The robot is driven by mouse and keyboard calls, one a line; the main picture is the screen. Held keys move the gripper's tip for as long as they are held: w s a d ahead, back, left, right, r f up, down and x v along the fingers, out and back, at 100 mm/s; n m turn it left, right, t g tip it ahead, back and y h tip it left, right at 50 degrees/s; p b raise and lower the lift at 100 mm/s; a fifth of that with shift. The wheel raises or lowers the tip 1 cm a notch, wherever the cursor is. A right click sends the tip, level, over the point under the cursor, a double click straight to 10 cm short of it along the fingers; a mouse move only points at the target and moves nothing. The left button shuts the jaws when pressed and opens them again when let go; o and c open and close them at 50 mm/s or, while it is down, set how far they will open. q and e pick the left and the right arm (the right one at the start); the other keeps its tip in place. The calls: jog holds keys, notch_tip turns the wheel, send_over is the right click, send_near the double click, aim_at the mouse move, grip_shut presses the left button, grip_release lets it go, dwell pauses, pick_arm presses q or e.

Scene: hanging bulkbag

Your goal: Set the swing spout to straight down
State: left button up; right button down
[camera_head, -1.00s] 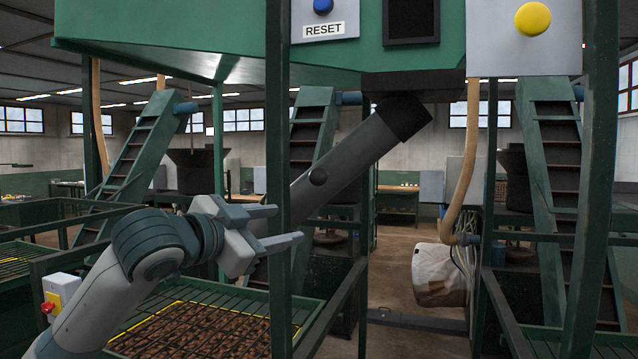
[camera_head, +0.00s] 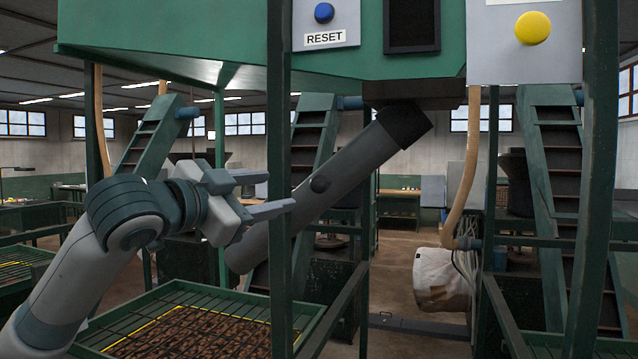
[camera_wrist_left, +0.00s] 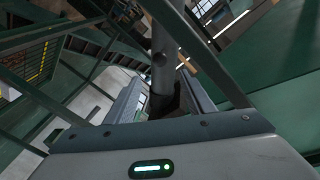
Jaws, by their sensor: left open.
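The swing spout (camera_head: 345,168) is a grey tube with a dark collar (camera_head: 404,124) at its upper end, under the green hopper. It slants down to the left, well off vertical, and its lower end shows below my left gripper. My left gripper (camera_head: 280,190) is open, its fingers pointing right, in front of the spout's lower part in the picture. In the left wrist view the spout (camera_wrist_left: 163,65) shows between the two spread fingers (camera_wrist_left: 160,100); I cannot tell how deep it lies between them. No contact is visible. My right gripper is not in view.
A green post (camera_head: 279,120) crosses the spout in the head view, near my fingertips. A green-framed grate tray (camera_head: 310,338) lies below. Above are a blue RESET button (camera_head: 324,13) and a yellow button (camera_head: 532,28).

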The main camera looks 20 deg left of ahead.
aim_at(314, 184)
pick_arm(q)
jog(key=p+x, duration=0.7)
jog(key=x, duration=0.8)
jog(key=shift+w+d+f, duration=0.1)
jog(key=shift+w+d, duration=0.1)
jog(key=shift+w, duration=0.35)
grip_shut()
jog(key=shift+f, duration=0.1)
